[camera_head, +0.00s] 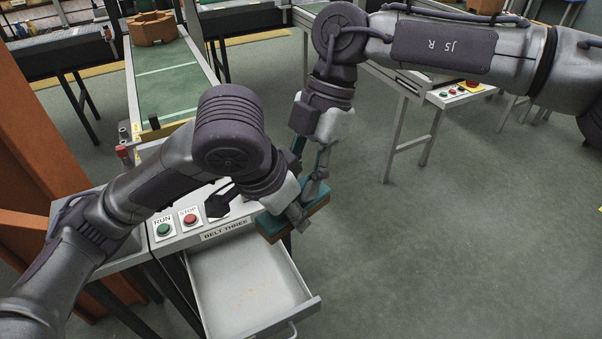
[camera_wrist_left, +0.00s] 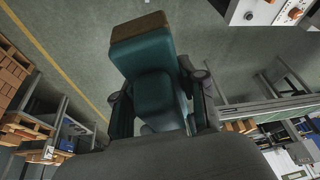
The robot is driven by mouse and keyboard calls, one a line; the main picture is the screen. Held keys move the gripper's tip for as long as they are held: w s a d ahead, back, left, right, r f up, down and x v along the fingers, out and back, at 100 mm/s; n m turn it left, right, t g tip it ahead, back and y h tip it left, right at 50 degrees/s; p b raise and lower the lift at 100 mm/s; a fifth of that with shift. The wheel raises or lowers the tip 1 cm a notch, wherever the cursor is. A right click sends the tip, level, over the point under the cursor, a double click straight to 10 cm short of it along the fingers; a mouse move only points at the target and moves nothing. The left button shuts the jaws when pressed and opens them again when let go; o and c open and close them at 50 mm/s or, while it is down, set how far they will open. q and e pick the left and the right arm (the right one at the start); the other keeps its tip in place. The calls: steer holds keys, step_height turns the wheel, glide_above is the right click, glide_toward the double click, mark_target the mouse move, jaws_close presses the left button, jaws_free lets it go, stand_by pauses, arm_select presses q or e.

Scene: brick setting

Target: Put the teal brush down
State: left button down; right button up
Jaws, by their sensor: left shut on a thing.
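The teal brush (camera_head: 314,206), a teal block with a brown bristle side, is held in the air near the right rear corner of the open drawer (camera_head: 308,309). My left gripper (camera_head: 297,214) is shut on it. In the left wrist view the brush (camera_wrist_left: 148,55) sits between the fingers of my left gripper (camera_wrist_left: 163,105), its brown edge pointing away from the wrist. My right gripper (camera_head: 315,183) hangs just behind and above the brush. Its fingertips overlap the brush area in the picture, so I cannot tell contact or opening.
The BELT THREE panel (camera_head: 226,229) has a green RUN button (camera_head: 163,229) and a red STOP button (camera_head: 190,219). The drawer below it is pulled out, with only small crumbs inside. A green conveyor (camera_head: 172,82) carries a brown part (camera_head: 152,28). Floor at the right is clear.

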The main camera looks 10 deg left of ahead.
arm_select(q)
steer(key=shift+s+d+r, duration=0.1)
steer(key=shift+s+d, duration=0.1)
steer(key=shift+d, duration=0.1)
steer(key=c, duration=0.9)
jaws_free()
steer(key=shift+o, duration=1.6)
steer(key=shift+a, duration=0.1)
